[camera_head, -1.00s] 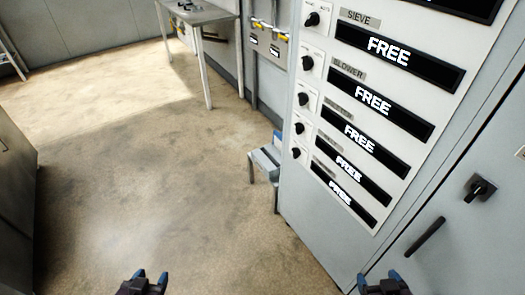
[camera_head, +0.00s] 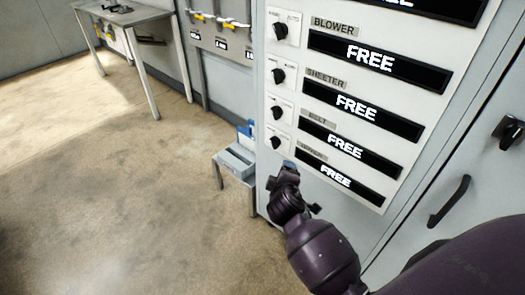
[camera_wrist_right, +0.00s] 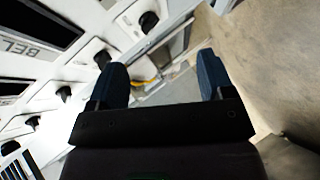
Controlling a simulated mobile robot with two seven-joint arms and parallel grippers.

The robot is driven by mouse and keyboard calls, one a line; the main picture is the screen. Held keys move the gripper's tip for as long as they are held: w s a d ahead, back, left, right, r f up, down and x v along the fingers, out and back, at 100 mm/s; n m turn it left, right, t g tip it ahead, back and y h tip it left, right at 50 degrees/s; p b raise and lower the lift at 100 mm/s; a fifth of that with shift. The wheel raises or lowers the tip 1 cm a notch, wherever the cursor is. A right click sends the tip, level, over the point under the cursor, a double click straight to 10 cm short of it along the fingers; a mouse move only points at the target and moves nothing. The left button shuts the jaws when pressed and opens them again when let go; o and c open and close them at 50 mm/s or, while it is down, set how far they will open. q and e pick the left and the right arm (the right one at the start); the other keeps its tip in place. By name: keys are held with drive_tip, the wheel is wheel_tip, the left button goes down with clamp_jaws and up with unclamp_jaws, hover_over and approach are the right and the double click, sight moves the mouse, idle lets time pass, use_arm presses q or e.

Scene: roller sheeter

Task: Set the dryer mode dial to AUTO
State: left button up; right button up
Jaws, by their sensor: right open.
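The control panel (camera_head: 395,191) has a column of black mode dials beside black displays reading FREE. The bottom dial (camera_head: 277,143) sits beside the lowest label (camera_head: 312,155), which is too small to read surely; the labels above it read BELT, SHEETER and BLOWER. I cannot tell which way the bottom dial points. My right gripper (camera_head: 287,170) is just below that dial, apart from it as far as I can see. In the right wrist view the right gripper (camera_wrist_right: 160,75) is open and empty, with several dials past its left finger. My left gripper is out of view.
A small grey stand with a tray (camera_head: 238,158) is left of the cabinet. A metal table (camera_head: 140,17) stands at the back left. The cabinet door has a black handle (camera_head: 450,202) at right. The floor (camera_head: 120,200) at left is clear.

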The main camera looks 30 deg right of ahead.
use_arm(q)
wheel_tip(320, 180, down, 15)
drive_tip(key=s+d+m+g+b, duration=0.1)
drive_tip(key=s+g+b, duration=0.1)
drive_tip(key=b, duration=1.1)
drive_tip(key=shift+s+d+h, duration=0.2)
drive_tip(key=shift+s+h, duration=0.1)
use_arm(e)
drive_tip(key=w+a+f+n+g+h, duration=0.1)
drive_tip(key=w+a+f+g+h, duration=0.1)
drive_tip(key=w+h, duration=0.3)
drive_tip(key=w+a+f+n+g+h, duration=0.1)
drive_tip(key=w+f+g+h, duration=0.1)
drive_tip(key=w+h, duration=0.3)
drive_tip(key=w+g, duration=0.1)
drive_tip(key=w, duration=0.3)
drive_tip(key=shift+w+a+f, duration=0.15)
drive_tip(key=shift+w+a, duration=0.15)
drive_tip(key=shift+a, duration=0.05)
